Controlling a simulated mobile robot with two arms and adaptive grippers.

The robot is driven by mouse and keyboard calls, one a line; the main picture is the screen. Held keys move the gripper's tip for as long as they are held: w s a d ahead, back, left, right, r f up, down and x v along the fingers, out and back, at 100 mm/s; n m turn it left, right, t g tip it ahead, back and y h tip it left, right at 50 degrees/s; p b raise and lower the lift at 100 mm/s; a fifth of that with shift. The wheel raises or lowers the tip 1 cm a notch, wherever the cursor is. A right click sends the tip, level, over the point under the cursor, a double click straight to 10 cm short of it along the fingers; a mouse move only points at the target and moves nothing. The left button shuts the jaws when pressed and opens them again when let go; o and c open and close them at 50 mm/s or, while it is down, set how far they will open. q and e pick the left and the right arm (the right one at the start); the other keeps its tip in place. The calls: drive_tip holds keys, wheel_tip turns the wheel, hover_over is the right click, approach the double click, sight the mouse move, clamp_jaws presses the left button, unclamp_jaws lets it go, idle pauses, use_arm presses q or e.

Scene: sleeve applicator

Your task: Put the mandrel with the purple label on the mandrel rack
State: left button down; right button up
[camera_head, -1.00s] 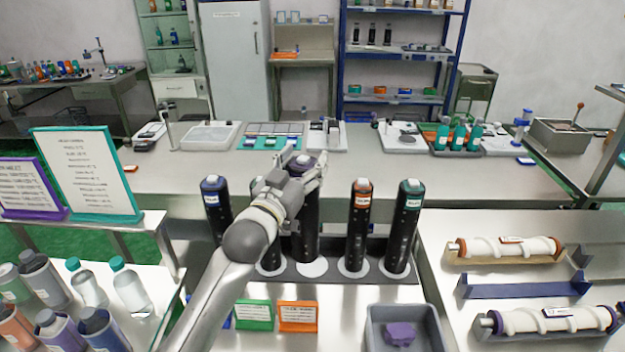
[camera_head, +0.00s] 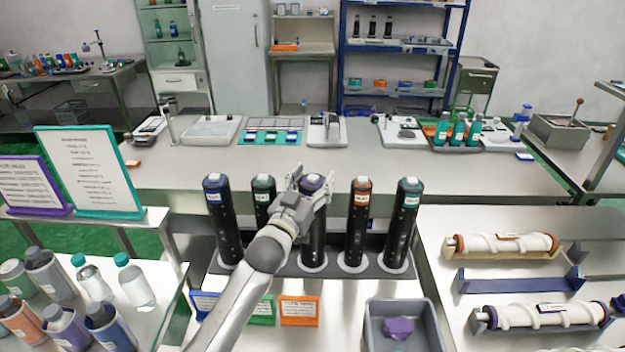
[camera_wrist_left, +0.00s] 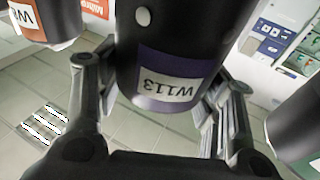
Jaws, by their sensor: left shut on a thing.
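The black mandrel with the purple label (camera_head: 314,228) stands upright in the row on the dark mandrel rack (camera_head: 333,268), over a white disc. Its top is level with its neighbours. Whether its foot is fully seated I cannot tell. My left gripper (camera_head: 313,190) is shut around its upper end. In the left wrist view the purple label reads W113 on the mandrel (camera_wrist_left: 180,55), between the two fingers (camera_wrist_left: 165,100). My right gripper is not in view.
Blue (camera_head: 222,225), green (camera_head: 262,200), orange (camera_head: 357,225) and another green-topped mandrel (camera_head: 403,225) stand close on both sides. A grey bin (camera_head: 432,335) with a purple piece is in front. Orange (camera_head: 299,311) and green signs stand before the rack. White rollers (camera_head: 505,245) lie at right.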

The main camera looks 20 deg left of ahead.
use_arm(q)
drive_tip(key=c, duration=0.9)
unclamp_jaws()
drive_tip(key=shift+f, duration=0.1)
drive_tip(key=o, duration=0.5)
drive_tip(key=shift+s+a+f+b, duration=0.25)
drive_tip(key=shift+s+b, duration=0.25)
drive_tip(key=shift+s, duration=1.5)
drive_tip(key=shift+s+a+f+b, duration=0.2)
drive_tip(key=shift+s+b, duration=0.3)
drive_tip(key=shift+s, duration=1.45)
drive_tip(key=shift+s+a+f+b, duration=0.25)
drive_tip(key=shift+s+b, duration=0.25)
drive_tip(key=shift+s, duration=1.5)
